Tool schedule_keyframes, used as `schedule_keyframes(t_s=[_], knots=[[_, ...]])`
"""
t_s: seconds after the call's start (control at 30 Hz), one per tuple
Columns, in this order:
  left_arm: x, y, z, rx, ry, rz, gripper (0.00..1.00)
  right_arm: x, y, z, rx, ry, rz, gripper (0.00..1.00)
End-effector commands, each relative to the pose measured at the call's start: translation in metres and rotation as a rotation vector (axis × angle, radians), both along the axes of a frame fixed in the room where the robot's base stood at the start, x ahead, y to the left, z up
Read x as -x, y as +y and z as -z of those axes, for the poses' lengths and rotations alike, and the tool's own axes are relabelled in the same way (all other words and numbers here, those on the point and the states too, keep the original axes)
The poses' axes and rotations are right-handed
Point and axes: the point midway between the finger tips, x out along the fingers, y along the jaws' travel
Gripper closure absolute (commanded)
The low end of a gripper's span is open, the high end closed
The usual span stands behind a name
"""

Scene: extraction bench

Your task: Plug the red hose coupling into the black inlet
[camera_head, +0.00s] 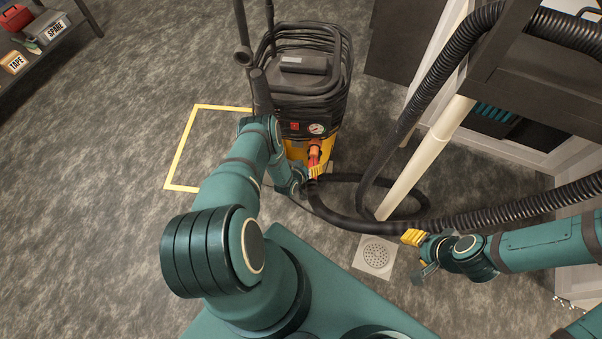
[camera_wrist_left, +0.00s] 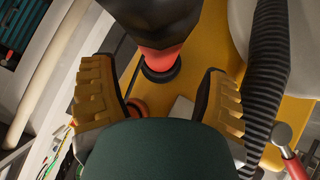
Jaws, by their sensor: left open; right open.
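The red hose coupling (camera_head: 314,155) is at the front of the yellow and black machine (camera_head: 305,85). In the left wrist view the coupling (camera_wrist_left: 160,59) is a red collar below a wide black cuff, and its end meets the dark ring of the black inlet (camera_wrist_left: 161,74) on the yellow body. I cannot tell how deep it sits. My left gripper (camera_wrist_left: 157,84) is open, its yellow fingers on either side of the coupling with gaps. In the head view the arm partly hides this gripper. My right gripper (camera_head: 416,254) is open and empty near the floor drain.
A black corrugated hose (camera_head: 460,222) loops over the floor and up the right side. A pale pipe (camera_head: 425,160) stands beside it. A floor drain (camera_head: 376,255) lies in front. A red-handled part (camera_wrist_left: 288,152) shows at the wrist view's lower right.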

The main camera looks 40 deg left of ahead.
Motion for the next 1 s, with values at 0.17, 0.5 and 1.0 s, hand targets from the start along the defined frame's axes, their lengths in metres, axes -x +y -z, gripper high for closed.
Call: schedule_keyframes(t_s=[0.17, 0.5, 1.0], knots=[[0.02, -0.001, -0.016, 0.001, 0.001, -0.001, 0.25, 0.0, 0.0, 0.0, 0.0, 0.0, 0.0, 0.53], [0.052, -0.003, -0.041, -0.001, 0.0, -0.001, 0.25, 0.0, 0.0, 0.0, 0.0, 0.0, 0.0, 0.53], [0.057, -0.004, -0.045, 0.0, -0.001, 0.0, 0.25, 0.0, 0.0, 0.0, 0.0, 0.0, 0.0, 0.53]])
